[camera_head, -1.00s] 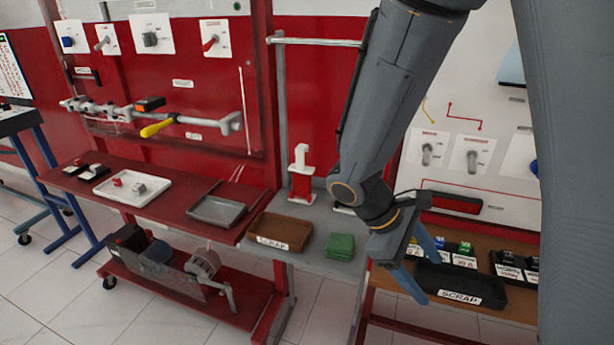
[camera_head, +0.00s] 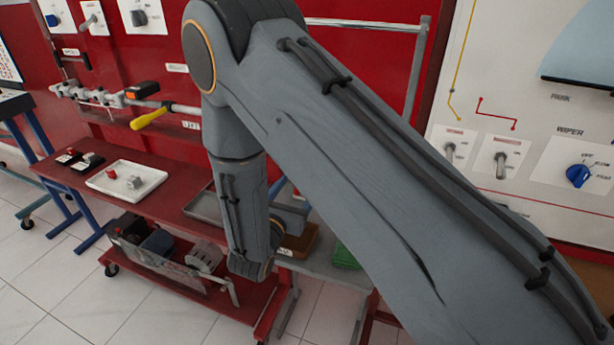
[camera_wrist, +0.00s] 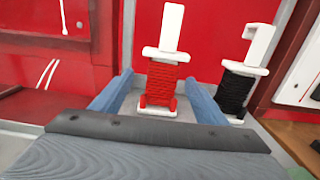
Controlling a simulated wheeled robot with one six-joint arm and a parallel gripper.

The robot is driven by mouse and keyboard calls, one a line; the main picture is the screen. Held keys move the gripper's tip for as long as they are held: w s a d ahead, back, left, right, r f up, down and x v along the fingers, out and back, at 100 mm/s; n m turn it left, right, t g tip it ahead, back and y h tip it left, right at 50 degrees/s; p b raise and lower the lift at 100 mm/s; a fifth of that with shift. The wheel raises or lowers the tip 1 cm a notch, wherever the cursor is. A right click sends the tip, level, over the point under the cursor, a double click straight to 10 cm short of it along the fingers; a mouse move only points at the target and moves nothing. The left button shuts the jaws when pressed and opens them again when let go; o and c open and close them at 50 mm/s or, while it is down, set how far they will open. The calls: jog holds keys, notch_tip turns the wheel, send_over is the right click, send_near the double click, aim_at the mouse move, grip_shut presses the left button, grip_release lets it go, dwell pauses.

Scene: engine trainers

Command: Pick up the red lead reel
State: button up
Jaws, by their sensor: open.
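The red lead reel (camera_wrist: 161,85) stands upright in the wrist view, with red lead wound between white end pieces and a white post on top. My gripper (camera_wrist: 163,84) is open, its blue fingers showing on either side of the reel. A gap shows between each finger and the reel, and the reel looks untouched. I cannot tell how deep it sits between the fingertips. In the head view my arm hides the reel and most of my gripper.
A black lead reel (camera_wrist: 237,92) stands just right of the right finger. A red panel (camera_wrist: 215,30) rises behind the reels. In the head view a brown tray (camera_head: 299,243) and green cloths (camera_head: 345,257) show partly beside my arm. A white tray (camera_head: 103,184) lies left.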

jog(key=x, duration=0.1)
jog(key=p+x, duration=0.1)
jog(key=x, duration=0.3)
jog(key=shift+w+d+r+p, duration=0.1)
jog(key=shift+d+r+p, duration=0.2)
jog(key=shift+d, duration=0.1)
jog(key=shift+w+d+f, duration=0.1)
jog(key=shift+w, duration=0.35)
jog(key=c, duration=1.2)
jog(key=shift+c, duration=0.2)
